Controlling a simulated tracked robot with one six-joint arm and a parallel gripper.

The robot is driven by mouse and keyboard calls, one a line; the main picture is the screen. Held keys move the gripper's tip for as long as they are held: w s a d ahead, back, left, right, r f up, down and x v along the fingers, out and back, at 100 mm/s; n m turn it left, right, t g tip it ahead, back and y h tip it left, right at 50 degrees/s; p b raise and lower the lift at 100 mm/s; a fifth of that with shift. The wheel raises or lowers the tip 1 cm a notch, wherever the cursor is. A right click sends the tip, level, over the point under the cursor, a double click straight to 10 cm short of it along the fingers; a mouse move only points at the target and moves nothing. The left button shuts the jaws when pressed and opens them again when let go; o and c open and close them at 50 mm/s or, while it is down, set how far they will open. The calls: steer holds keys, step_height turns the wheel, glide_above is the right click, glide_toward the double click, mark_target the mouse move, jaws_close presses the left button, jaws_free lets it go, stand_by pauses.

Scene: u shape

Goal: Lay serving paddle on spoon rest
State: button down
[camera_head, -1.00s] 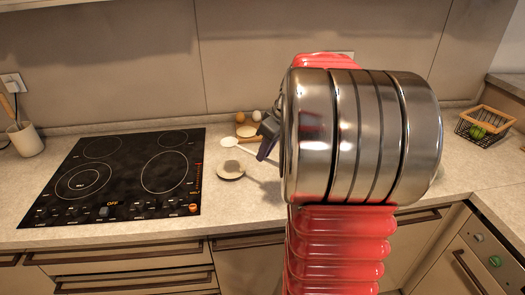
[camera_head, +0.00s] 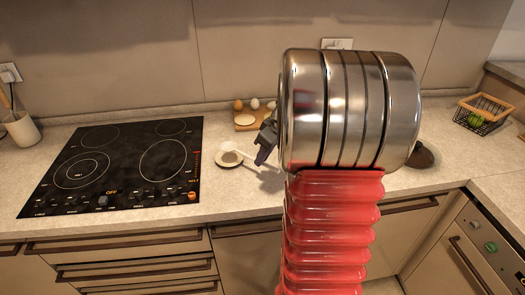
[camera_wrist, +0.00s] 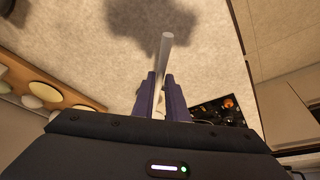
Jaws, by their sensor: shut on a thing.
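The white serving paddle (camera_head: 227,147) is held by its handle in my gripper (camera_head: 262,151); its head points left. The spoon rest (camera_head: 231,161) is a small round beige dish on the counter, right of the cooktop. The paddle head overlaps the dish in the head view; I cannot tell whether they touch. In the wrist view, the pale handle (camera_wrist: 164,60) stands between the two purple fingers of my gripper (camera_wrist: 161,95), which are shut on it. The paddle head is hidden there.
The black cooktop (camera_head: 118,165) is left of the dish. A wooden holder with eggs (camera_head: 247,120) stands behind it. A wire basket (camera_head: 482,113) is at far right, and a utensil crock (camera_head: 22,130) at far left. My arm hides much of the counter's right part.

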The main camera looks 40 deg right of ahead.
mark_target(263, 166)
steer(key=shift+f, duration=1.85)
steer(key=c, duration=1.7)
jaws_free()
steer(key=shift+r, duration=0.1)
steer(key=v, duration=1.3)
steer(key=shift+s+r, duration=0.1)
steer(key=shift+r, duration=0.2)
